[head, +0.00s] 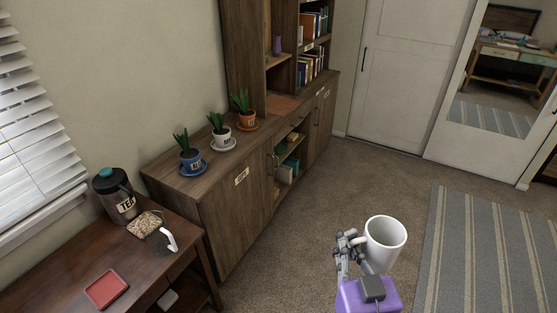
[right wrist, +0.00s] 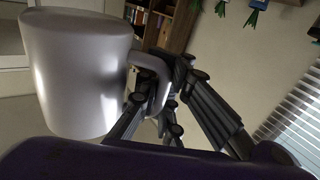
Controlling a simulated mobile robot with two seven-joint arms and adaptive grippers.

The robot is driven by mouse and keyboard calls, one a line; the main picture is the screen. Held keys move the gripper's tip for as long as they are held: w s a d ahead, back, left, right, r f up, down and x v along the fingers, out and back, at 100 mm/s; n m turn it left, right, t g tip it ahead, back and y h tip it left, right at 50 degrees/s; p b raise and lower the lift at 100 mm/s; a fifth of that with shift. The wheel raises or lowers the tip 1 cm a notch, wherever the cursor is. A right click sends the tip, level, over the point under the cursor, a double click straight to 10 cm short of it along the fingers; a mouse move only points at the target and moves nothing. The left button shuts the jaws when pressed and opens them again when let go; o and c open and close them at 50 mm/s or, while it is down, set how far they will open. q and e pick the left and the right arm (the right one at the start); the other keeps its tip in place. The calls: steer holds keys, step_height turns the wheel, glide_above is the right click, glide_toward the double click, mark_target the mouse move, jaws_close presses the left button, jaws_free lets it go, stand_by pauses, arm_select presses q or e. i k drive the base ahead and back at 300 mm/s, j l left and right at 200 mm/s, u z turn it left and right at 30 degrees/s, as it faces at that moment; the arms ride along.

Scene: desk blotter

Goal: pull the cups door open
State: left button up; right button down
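The cabinet door (head: 235,205) on the left of the long wooden cabinet carries a small pale label (head: 241,176), too small to read surely. It looks shut, with an upright handle (head: 272,163) near its right edge. My right gripper (head: 352,240) is out over the carpet, to the right of the door and well apart from it. It is shut on the handle of a white mug (head: 385,243), which it holds upright in the air. The right wrist view shows the mug (right wrist: 78,75) with the fingers (right wrist: 165,98) around its handle. My left gripper is not in view.
Several potted plants (head: 221,135) on saucers stand on the cabinet top. A desk (head: 62,270) with a tea canister (head: 114,195), a patterned bag (head: 146,222) and a red tray (head: 106,289) stands close on the left. The carpet (head: 290,225) before the cabinet is clear.

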mark_target(236, 211)
steer(key=i+l, duration=0.5)
steer(key=l, duration=0.25)
steer(key=i+l, duration=0.25)
steer(key=i+l+u, duration=0.1)
steer(key=i+l, duration=0.15)
steer(key=l, duration=0.25)
steer(key=i+l, duration=0.2)
steer(key=l, duration=0.2)
steer(key=i+l, duration=0.5)
steer(key=l, duration=0.25)
steer(key=i+l+u, duration=0.1)
steer(key=l, duration=0.3)
steer(key=i, duration=0.1)
